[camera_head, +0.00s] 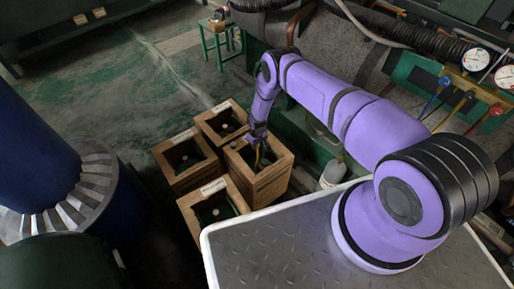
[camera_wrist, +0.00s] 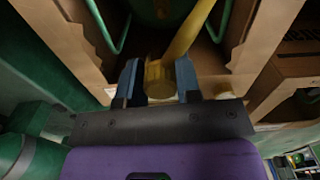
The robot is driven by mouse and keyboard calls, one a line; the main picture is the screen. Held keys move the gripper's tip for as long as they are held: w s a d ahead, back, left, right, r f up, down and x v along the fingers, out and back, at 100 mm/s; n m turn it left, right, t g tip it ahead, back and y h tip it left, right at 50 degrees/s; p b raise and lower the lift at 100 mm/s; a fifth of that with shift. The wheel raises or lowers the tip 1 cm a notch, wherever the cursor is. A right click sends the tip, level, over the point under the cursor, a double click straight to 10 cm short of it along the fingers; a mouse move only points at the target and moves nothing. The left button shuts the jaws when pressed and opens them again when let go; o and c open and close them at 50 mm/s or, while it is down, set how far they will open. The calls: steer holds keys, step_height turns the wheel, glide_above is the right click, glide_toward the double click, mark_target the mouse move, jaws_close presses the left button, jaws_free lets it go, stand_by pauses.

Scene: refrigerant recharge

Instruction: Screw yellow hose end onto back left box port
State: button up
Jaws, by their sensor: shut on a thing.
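My gripper (camera_wrist: 159,82) has its two blue-grey fingers shut on the yellow hose end (camera_wrist: 158,78), a ridged yellow fitting. The yellow hose (camera_wrist: 192,28) runs up and right from it in the wrist view. In the head view my gripper (camera_head: 258,139) is over the opening of the right-hand wooden box (camera_head: 268,186) of a close group. A bit of yellow hose (camera_head: 257,158) shows below it. The other boxes are at the back (camera_head: 220,111), left (camera_head: 184,180) and front (camera_head: 197,222). Any port under the hose end is hidden, so contact cannot be told.
A gauge set (camera_head: 475,60) with blue, yellow and red fittings is at upper right. A white bottle (camera_head: 332,174) stands right of the boxes. Wooden walls (camera_wrist: 255,45) rise close around my gripper. Green floor (camera_head: 110,95) is open behind the boxes.

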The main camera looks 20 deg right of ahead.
steer(key=shift+s+a+f, duration=0.1)
steer(key=shift+s+f, duration=0.05)
steer(key=shift+f, duration=0.4)
steer(key=shift+s+a+f, duration=0.1)
steer(key=shift+s+f, duration=0.05)
steer(key=shift+f, duration=0.4)
steer(key=shift+d+f, duration=0.1)
steer(key=shift+f, duration=2.9)
steer(key=shift+f, duration=1.05)
steer(key=m, duration=0.3)
steer(key=shift+m, duration=0.3)
steer(key=m, duration=0.2)
steer(key=shift+m, duration=0.8)
steer(key=shift+s, duration=0.1)
